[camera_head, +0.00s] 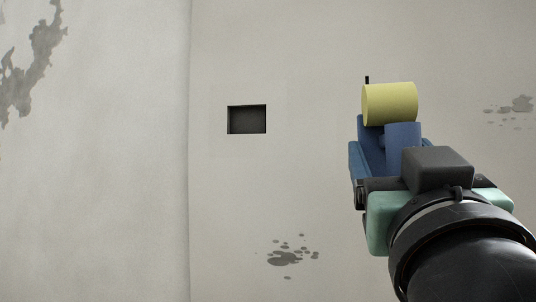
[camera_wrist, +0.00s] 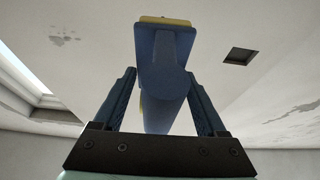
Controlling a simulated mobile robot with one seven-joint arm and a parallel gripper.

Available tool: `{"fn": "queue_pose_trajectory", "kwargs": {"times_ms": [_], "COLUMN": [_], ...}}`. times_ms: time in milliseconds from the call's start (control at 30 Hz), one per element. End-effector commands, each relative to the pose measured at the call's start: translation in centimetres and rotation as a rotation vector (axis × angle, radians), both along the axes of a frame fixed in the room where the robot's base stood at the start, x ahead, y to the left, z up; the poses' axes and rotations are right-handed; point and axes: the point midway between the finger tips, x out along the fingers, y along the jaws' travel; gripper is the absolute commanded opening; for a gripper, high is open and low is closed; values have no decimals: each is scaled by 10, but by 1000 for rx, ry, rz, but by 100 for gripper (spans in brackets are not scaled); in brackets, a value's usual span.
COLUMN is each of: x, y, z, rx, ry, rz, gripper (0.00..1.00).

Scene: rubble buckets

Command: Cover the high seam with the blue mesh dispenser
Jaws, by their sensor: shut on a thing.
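The blue mesh dispenser (camera_head: 403,137) has a blue body and a yellow roll (camera_head: 389,104) at its top end. My gripper (camera_wrist: 160,76) is shut on the dispenser's blue handle, one finger on each side. The wrist view shows the dispenser (camera_wrist: 164,52) standing up between the fingers, with a yellow edge at its far end. A long straight line (camera_head: 190,150) runs top to bottom between two pale surfaces in the head view, left of the dispenser and apart from it. I cannot tell whether this line is the high seam.
A dark square recess (camera_head: 247,120) lies between the line and the dispenser; it also shows in the wrist view (camera_wrist: 240,56). Grey stains (camera_head: 287,256) mark the pale surface. A bright opening (camera_wrist: 25,75) is at the wrist view's left. No obstacle shows around the dispenser.

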Motion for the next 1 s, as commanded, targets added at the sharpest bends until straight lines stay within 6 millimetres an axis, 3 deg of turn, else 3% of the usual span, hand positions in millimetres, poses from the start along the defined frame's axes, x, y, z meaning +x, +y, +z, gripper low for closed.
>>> {"fn": "queue_pose_trajectory", "kwargs": {"times_ms": [400,1000], "x": [48,57], "y": [-14,-16], "z": [1,1], "rx": [0,-1], "ry": [-1,-2], "rz": [0,0], "gripper": [3,3]}}
